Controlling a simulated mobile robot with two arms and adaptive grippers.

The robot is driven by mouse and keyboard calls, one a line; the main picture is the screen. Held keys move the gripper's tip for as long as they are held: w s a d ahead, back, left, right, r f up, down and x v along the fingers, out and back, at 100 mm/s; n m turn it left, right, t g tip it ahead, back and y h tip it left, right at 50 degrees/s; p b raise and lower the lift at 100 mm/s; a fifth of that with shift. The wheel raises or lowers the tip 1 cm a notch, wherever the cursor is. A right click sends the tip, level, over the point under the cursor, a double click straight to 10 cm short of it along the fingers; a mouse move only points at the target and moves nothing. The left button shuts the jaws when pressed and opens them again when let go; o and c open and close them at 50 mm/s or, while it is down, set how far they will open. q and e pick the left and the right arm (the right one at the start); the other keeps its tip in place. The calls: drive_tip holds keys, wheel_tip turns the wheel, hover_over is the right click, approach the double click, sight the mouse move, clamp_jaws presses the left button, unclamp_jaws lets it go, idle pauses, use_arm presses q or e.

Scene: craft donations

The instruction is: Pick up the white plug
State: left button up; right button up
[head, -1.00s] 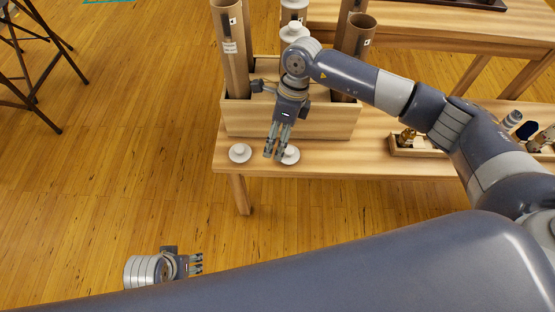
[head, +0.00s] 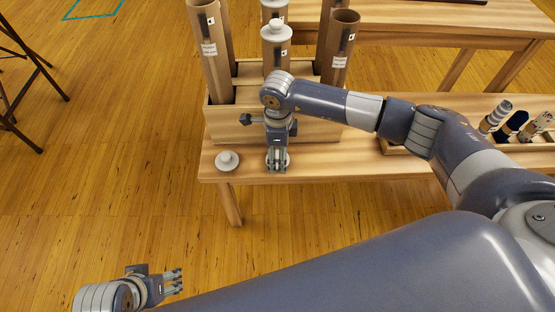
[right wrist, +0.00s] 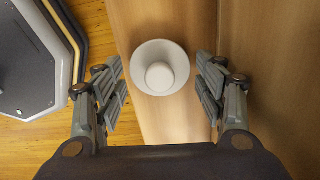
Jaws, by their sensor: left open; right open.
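One white plug (right wrist: 160,68), a round disc with a raised knob, lies on the tabletop between the spread fingers of my right gripper (right wrist: 161,88) in the right wrist view. In the head view my right gripper (head: 277,166) points down over this plug and hides most of it. A second white plug (head: 227,160) lies on the table to its left, near the front edge. My right gripper is open, with a gap on both sides of the plug. My left gripper (head: 174,282) is open and empty over the floor at lower left.
A wooden box (head: 222,123) holding several upright cardboard tubes (head: 208,55) stands just behind the plugs. A white plug (head: 277,30) caps one tube. A tray (head: 400,150) with small items is at right. The table (head: 310,168) ends just in front of the plugs.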

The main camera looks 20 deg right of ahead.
drive_tip(key=shift+f, duration=0.55)
drive_tip(key=c, duration=0.5)
drive_tip(key=shift+r, duration=0.1)
